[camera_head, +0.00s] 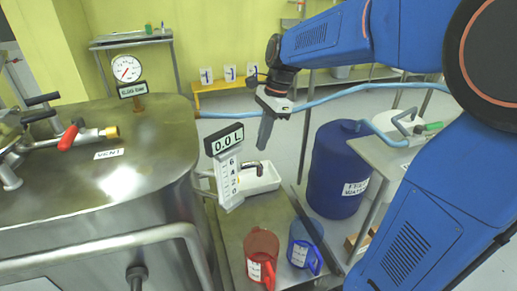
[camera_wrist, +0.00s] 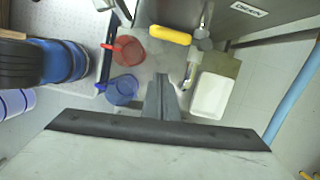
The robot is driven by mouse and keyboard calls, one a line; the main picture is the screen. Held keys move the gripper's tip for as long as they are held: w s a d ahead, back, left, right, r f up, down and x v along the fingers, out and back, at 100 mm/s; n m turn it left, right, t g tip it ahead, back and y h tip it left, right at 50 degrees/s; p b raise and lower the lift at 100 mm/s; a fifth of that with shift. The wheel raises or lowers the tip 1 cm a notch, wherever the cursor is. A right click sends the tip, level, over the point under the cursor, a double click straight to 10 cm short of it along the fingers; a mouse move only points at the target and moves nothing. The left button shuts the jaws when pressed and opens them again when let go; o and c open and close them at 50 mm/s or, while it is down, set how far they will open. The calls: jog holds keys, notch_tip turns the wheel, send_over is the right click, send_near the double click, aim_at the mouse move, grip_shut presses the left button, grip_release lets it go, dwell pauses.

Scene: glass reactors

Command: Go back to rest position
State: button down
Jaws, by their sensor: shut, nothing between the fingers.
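My gripper (camera_head: 266,130) hangs in the air at the end of my blue arm, pointing down above the low metal table, with its fingers together and empty. Its closed fingers also show in the wrist view (camera_wrist: 161,97). A red jug (camera_head: 262,258) and a blue jug (camera_head: 304,247) stand on the table below, apart from the gripper. In the wrist view the red jug (camera_wrist: 128,50) and the blue jug (camera_wrist: 122,91) lie left of the fingers. A white tray (camera_head: 262,179) sits behind the jugs, and in the wrist view it (camera_wrist: 211,95) is right of the fingers.
A steel reactor (camera_head: 150,165) with a gauge (camera_head: 126,69) and red-handled valve (camera_head: 70,136) fills the left. A 0.0 L display (camera_head: 224,139) stands near the gripper. A blue barrel (camera_head: 335,170) is at right; a blue hose (camera_head: 335,95) crosses behind. Open floor lies farther back.

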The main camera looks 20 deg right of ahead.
jog(key=shift+r, duration=0.2)
jog(key=s+d+f+n+t+h, duration=0.1)
jog(key=s+d+n, duration=0.1)
jog(key=s+n, duration=0.3)
jog(key=s+d+f+n+t+h, duration=0.1)
jog(key=s+d+f+n+t, duration=0.1)
jog(key=s+n, duration=0.4)
jog(key=s+d+f+n+t, duration=0.1)
jog(key=s+n, duration=0.4)
jog(key=s, duration=0.6)
jog(key=shift+s+d+f+n+t+h, duration=0.3)
jog(key=shift+s+d+n+t+h, duration=0.15)
jog(key=shift+d, duration=0.65)
